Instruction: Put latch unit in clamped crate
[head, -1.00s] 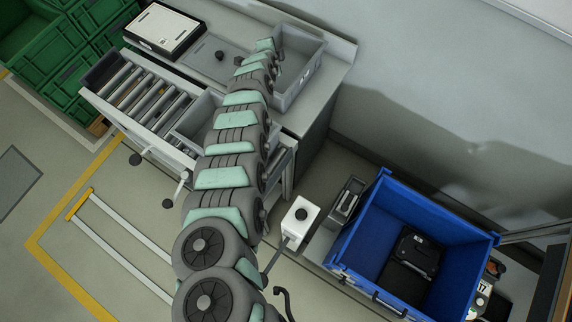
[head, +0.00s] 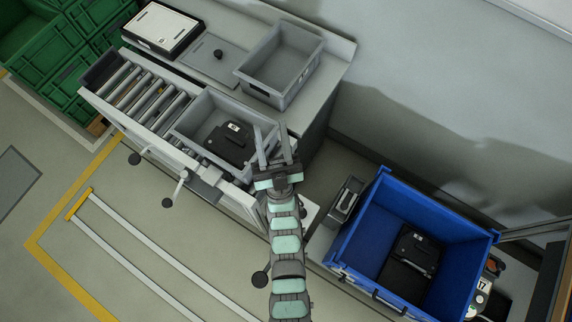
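A black unit with a white label (head: 230,142) lies in a grey crate (head: 196,108) at the end of the roller track, with lever handles along its front side. A second black unit (head: 417,248) lies in a blue crate (head: 468,236) at the right. Which unit is the latch unit, and which crate is clamped, I cannot tell for sure. My gripper (head: 274,140) is open, its two fingers apart with nothing seen between them. It is over the right end of the grey crate, beside the labelled unit and apart from it.
An empty grey bin (head: 280,88) stands on the bench behind. A white box (head: 162,28) and a flat plate with a black knob (head: 218,55) are to its left. Green crates (head: 70,50) are stacked at far left. A small grey container (head: 345,200) stands left of the blue crate.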

